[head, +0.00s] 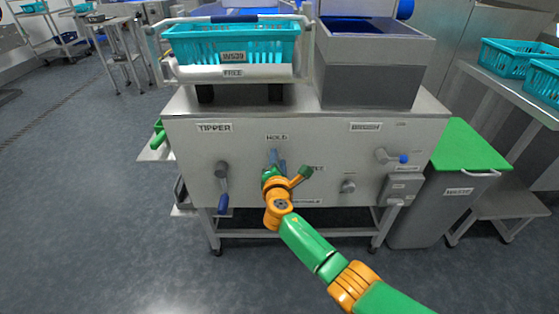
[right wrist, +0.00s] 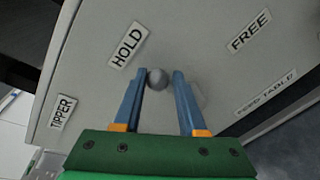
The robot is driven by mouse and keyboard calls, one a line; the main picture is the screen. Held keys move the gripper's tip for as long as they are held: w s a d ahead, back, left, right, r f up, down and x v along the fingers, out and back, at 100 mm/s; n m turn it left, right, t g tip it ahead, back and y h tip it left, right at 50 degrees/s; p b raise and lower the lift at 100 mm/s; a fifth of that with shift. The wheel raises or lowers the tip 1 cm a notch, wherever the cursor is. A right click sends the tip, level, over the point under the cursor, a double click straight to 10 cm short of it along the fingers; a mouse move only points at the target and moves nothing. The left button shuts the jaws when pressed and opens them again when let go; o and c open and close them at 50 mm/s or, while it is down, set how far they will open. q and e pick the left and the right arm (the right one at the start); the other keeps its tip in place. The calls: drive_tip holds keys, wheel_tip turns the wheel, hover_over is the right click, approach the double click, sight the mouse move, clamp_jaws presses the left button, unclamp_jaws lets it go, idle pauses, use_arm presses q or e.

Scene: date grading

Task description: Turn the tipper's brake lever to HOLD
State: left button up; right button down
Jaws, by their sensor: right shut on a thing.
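The tipper's brake lever shows as a round grey knob (right wrist: 157,78) in the right wrist view. My right gripper (right wrist: 159,76) has its two blue fingers on either side of this knob and is shut on it. The knob is beside the HOLD label (right wrist: 128,46), and the FREE label (right wrist: 249,32) is farther off to the right. In the head view my right gripper (head: 276,160) is at the front panel, just below the HOLD label (head: 277,137). It hides the lever there and partly covers the FREE label. My left gripper is not in view.
A crank with a blue handle (head: 222,203) hangs left of my gripper. A teal crate (head: 190,47) sits on top; a green-lidded waste bin (head: 465,148) stands right.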

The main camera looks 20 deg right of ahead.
drive_tip(key=shift+c, duration=2)
unclamp_jaws()
drive_tip(key=shift+s+a+f, duration=0.1)
drive_tip(key=shift+a+f, duration=0.25)
drive_tip(key=shift+f, duration=0.05)
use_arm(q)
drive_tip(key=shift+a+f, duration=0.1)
use_arm(e)
drive_tip(key=shift+r, duration=0.1)
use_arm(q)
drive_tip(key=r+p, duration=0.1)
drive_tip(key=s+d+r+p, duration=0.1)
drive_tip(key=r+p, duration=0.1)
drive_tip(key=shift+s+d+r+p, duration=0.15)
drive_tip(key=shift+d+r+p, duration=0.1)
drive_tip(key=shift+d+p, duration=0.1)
use_arm(e)
drive_tip(key=v, duration=0.7)
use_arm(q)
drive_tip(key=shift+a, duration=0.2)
